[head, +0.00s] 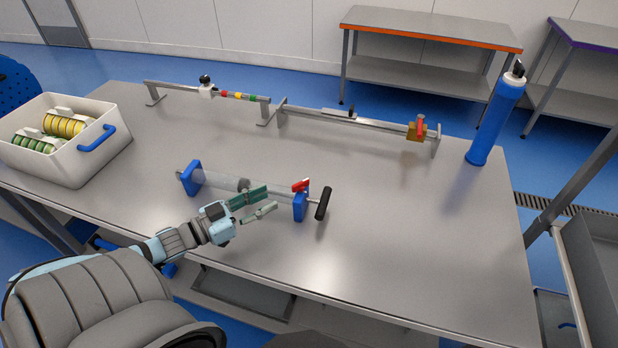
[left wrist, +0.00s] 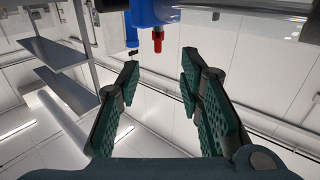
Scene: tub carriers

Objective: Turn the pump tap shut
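The pump is a clear cylinder (head: 218,183) lying between two blue end blocks, with a black handle (head: 323,203) at its right end. The red tap (head: 301,185) sits on top of the right blue block (head: 301,207), its lever slightly slanted. My left gripper (head: 270,199) is open and empty, just left of that block and in front of the cylinder, apart from the tap. In the left wrist view the red tap (left wrist: 157,40) hangs beside a blue block (left wrist: 153,12), beyond the gap between my open fingers (left wrist: 161,66). My right gripper is not in view.
A white tub (head: 75,150) with yellow and green discs stands at the left. A metal rail (head: 350,121) with a brass block (head: 417,131) runs along the back. A blue bottle (head: 493,120) stands at the right. The table's front right is clear.

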